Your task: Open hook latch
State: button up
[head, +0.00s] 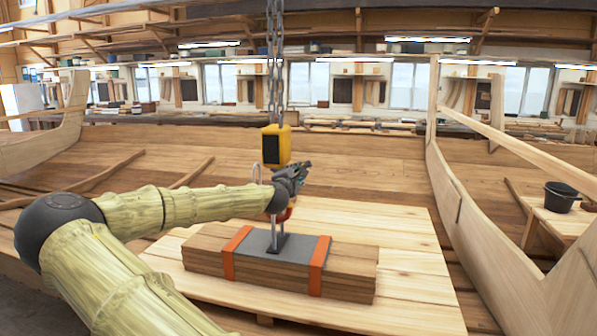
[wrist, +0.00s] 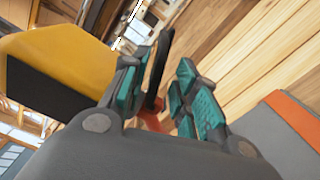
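The yellow hoist block (head: 276,146) hangs above the plank stack in the head view. It also fills the left of the wrist view (wrist: 45,70). My gripper (head: 300,174) is just below it and covers most of the hook. In the wrist view my gripper (wrist: 162,85) has its teal-padded fingers apart. A dark curved piece (wrist: 162,62), seemingly part of the hook or its latch, stands between them, nearer the left finger. A red part (wrist: 151,118) lies at its lower end, deeper between the fingers. I cannot tell whether either finger touches these parts.
A plank stack (head: 205,253) with orange straps and a grey top plate (head: 262,243) lies on a pale wooden platform (head: 410,270) below. A chain (head: 275,60) holds the block. A hull side (head: 480,210) rises at right, with a black bucket (head: 562,197) beyond.

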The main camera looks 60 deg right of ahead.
jog(key=shift+v, duration=2.85)
jog(key=shift+s, duration=0.1)
